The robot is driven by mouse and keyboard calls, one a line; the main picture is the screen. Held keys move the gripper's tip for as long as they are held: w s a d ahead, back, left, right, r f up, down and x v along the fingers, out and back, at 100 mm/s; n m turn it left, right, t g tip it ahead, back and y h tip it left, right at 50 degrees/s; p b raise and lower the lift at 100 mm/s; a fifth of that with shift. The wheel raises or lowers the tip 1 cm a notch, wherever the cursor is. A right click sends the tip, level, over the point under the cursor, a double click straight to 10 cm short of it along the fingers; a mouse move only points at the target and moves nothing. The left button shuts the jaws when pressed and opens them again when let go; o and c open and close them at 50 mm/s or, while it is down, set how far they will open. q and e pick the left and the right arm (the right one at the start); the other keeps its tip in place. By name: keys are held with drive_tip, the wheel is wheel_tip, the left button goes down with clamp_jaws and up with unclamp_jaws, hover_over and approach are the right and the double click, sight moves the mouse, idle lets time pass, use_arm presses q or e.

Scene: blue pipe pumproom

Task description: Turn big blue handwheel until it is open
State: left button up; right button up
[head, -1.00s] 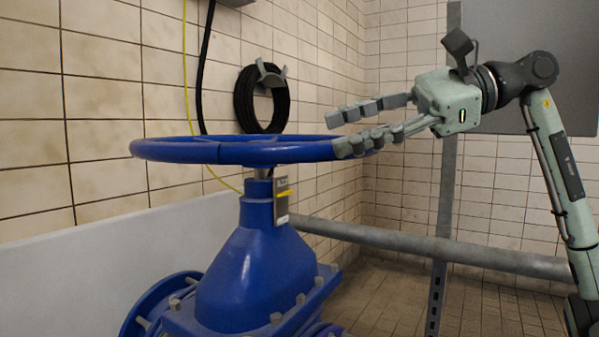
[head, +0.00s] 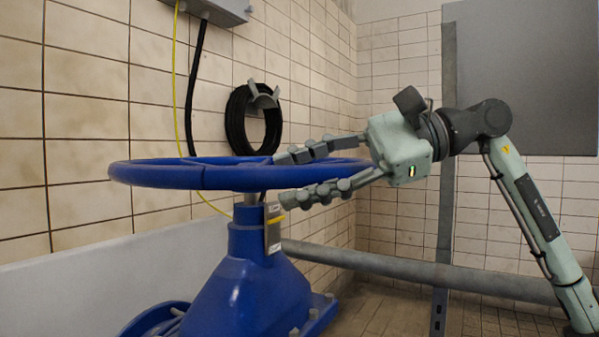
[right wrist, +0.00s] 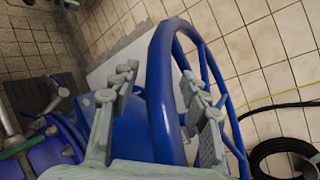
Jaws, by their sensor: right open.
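The big blue handwheel (head: 150,174) lies flat on top of the blue valve body (head: 235,300). My right gripper (head: 284,178) is at the wheel's right side, open, one finger above the rim and the other below it. In the right wrist view the handwheel (right wrist: 158,110) passes between the two spread fingers of my right gripper (right wrist: 158,72), with gaps beside it. I see no firm grip on the rim. Part of the rim's right side is hidden behind the fingers and hand in the head view. My left gripper is out of view.
A label plate (head: 273,228) hangs on the valve neck, below the wheel. A coiled black hose (head: 238,120) hangs on the tiled wall behind. A grey horizontal pipe (head: 400,268) and a metal post (head: 447,190) stand behind my right arm.

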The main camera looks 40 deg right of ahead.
drive_tip(key=shift+f, duration=0.1)
clamp_jaws()
idle(0.3)
